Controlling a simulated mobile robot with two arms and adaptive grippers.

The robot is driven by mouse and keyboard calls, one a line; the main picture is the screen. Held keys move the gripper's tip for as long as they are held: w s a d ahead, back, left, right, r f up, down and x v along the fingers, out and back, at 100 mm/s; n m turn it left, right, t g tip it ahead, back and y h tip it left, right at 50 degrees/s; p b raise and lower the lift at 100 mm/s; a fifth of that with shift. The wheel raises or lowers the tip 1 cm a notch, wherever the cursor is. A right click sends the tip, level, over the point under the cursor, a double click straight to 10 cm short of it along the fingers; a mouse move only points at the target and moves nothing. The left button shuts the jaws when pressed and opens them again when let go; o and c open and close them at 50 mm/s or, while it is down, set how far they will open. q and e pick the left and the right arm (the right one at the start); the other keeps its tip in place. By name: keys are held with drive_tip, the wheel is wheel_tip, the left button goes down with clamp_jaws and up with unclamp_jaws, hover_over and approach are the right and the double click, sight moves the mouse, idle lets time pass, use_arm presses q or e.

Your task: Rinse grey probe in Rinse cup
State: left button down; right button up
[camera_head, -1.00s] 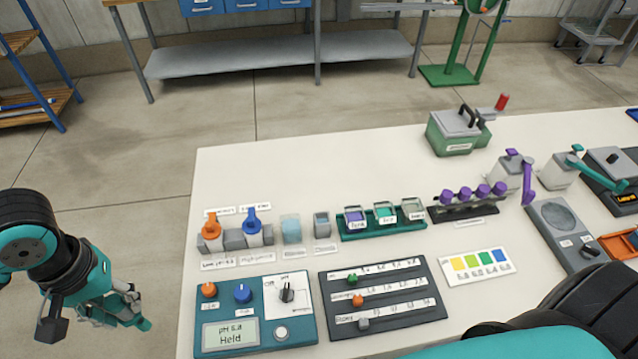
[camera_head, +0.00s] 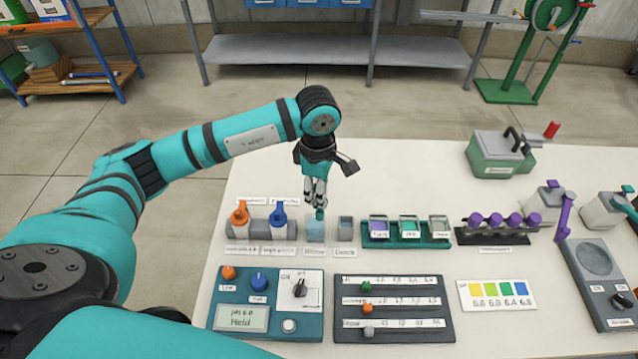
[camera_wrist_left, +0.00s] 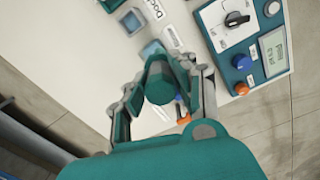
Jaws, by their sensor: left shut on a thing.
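My left gripper (camera_head: 317,196) points down over the far rim of the light blue Rinse cup (camera_head: 315,232). The cup shows beyond the fingers in the left wrist view (camera_wrist_left: 154,50). My right gripper is not in view.
A grey cup (camera_head: 345,230) stands just right of the Rinse cup. Orange (camera_head: 239,218) and blue (camera_head: 278,216) probe-like pieces stand in a holder to the left. A teal rack of bottles (camera_head: 376,242) is to the right. A control panel (camera_head: 240,318) lies in front.

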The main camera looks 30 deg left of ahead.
use_arm(q)
drive_tip(key=n, duration=0.1)
drive_tip(key=w+a+f+n, duration=0.1)
drive_tip(key=n, duration=0.1)
drive_tip(key=a+f+n, duration=0.1)
drive_tip(key=n, duration=0.1)
drive_tip(key=shift+w+f, duration=0.1)
drive_tip(key=shift+w, duration=0.3)
wheel_tip(320, 180, down, 8)
drive_tip(key=b, duration=0.6)
drive_tip(key=shift+r, duration=0.2)
drive_tip(key=shift+r+p, duration=0.5)
drive_tip(key=shift+r, duration=0.15)
drive_tip(key=shift+f, duration=0.15)
